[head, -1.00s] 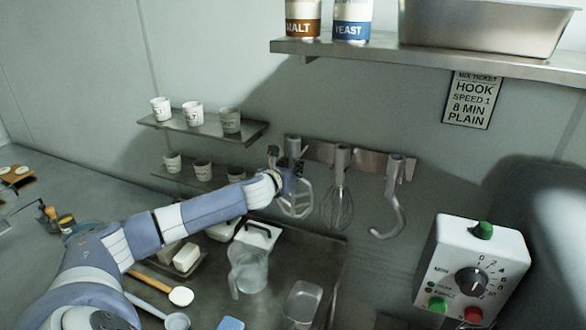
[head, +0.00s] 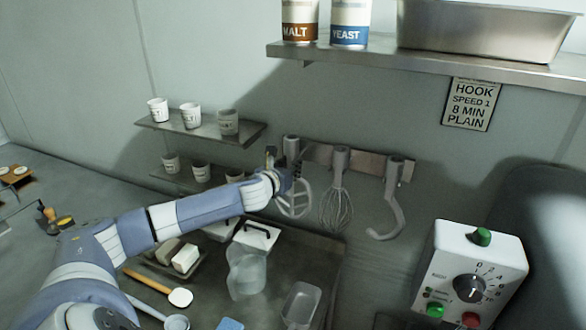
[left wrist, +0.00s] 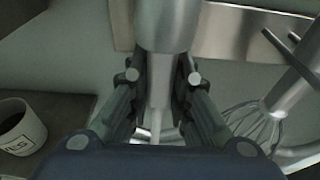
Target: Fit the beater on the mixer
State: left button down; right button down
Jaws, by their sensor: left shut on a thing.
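The flat beater (head: 296,200) hangs at the left end of the steel wall rack (head: 318,153). My left gripper (head: 284,180) is at its upper shaft. In the left wrist view my left gripper (left wrist: 160,85) is shut around the beater's shaft (left wrist: 160,80), just below its thicker top collar (left wrist: 166,25). The lower part of the beater is mostly hidden there by the gripper. The mixer's control box (head: 470,275), white with a dial and green and red buttons, stands at the lower right. My right gripper is not in view.
A whisk (head: 336,205) and a dough hook (head: 388,215) hang to the right of the beater. Small shelves with cups (head: 191,116) are to the left. A jug (head: 247,270) and tubs (head: 300,303) stand on the counter below. A ticket (head: 472,104) reads HOOK.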

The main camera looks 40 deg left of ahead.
pick_arm(q)
jog(key=v, duration=0.3)
jog(key=shift+s+a+r, duration=0.1)
jog(key=shift+s+r, duration=0.1)
jog(key=shift+r, duration=0.25)
jog(key=shift+s, duration=0.25)
jog(key=s+d+b, duration=0.1)
jog(key=s+d, duration=0.1)
jog(key=s, duration=0.4)
jog(key=shift+s+d+f, duration=0.3)
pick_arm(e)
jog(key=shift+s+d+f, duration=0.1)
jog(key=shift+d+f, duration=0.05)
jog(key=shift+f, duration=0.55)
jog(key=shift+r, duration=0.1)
